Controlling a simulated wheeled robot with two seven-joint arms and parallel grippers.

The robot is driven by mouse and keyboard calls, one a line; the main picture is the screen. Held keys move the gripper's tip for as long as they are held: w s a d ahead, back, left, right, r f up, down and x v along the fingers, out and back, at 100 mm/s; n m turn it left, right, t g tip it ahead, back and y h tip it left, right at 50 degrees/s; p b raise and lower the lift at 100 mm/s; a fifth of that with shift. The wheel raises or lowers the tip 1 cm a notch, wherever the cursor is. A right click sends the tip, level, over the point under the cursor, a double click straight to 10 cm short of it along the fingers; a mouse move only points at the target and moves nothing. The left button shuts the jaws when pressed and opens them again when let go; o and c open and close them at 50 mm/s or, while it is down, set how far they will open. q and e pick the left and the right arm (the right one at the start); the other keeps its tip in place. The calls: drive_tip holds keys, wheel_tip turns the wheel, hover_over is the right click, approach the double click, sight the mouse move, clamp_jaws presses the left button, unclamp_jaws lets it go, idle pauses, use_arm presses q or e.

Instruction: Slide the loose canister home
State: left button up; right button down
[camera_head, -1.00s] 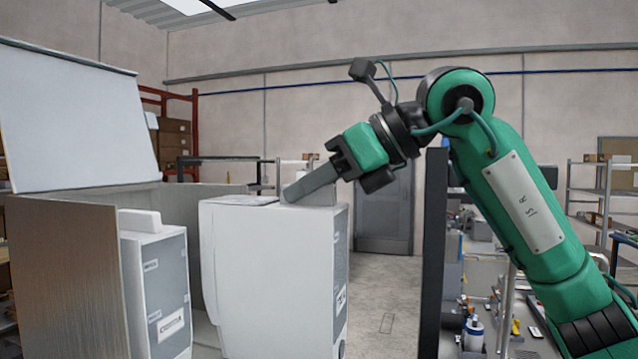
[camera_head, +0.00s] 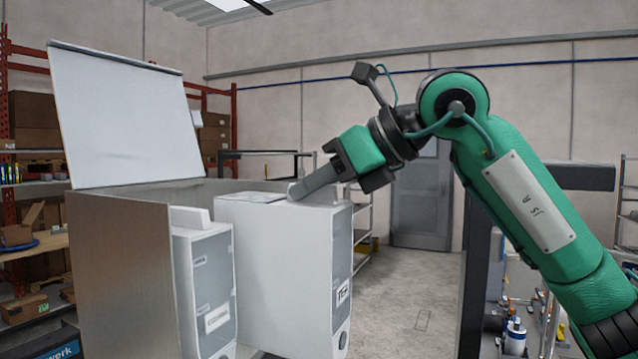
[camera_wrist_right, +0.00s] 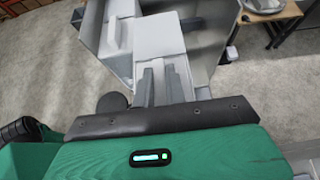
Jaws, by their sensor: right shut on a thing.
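The loose canister (camera_head: 282,262) is a tall white box with a grey front panel, upright at the right of the open dispenser housing (camera_head: 122,270). My right gripper (camera_head: 300,191) is shut on the raised grip at the canister's top, reaching in from the right. In the right wrist view its two grey fingers (camera_wrist_right: 166,80) lie over the canister's top (camera_wrist_right: 160,38). A second white canister (camera_head: 203,285) stands left of the loose one and hides part of its side. My left gripper is not in view.
A raised white lid (camera_head: 125,120) stands over the housing. Shelves with boxes (camera_head: 32,120) are behind at the left. A dark upright post (camera_head: 478,270) stands to the right, with bottles (camera_head: 515,338) beyond it. Open floor (camera_head: 415,270) lies between canister and post.

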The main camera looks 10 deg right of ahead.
sight(250, 197)
drive_tip(key=shift+w+a+f+p, duration=0.1)
drive_tip(key=shift+w+a+p, duration=0.15)
drive_tip(key=shift+w+a, duration=0.7)
drive_tip(key=shift+w+a+p, duration=0.25)
drive_tip(key=shift+w+a, duration=0.3)
drive_tip(key=shift+a, duration=0.75)
drive_tip(key=shift+w+a+f+p, duration=0.1)
drive_tip(key=shift+w+a+p, duration=0.15)
drive_tip(key=shift+w+a, duration=0.7)
drive_tip(key=shift+s+a, duration=0.2)
drive_tip(key=shift+w+a+f+b, duration=0.2)
drive_tip(key=shift+a+f+b, duration=0.15)
drive_tip(key=shift+f, duration=0.1)
drive_tip(key=shift+w+a+f, duration=0.25)
drive_tip(key=shift+f, duration=0.1)
drive_tip(key=shift+f+b, duration=0.55)
drive_tip(key=shift+b, duration=0.25)
drive_tip(key=c, duration=1.4)
unclamp_jaws()
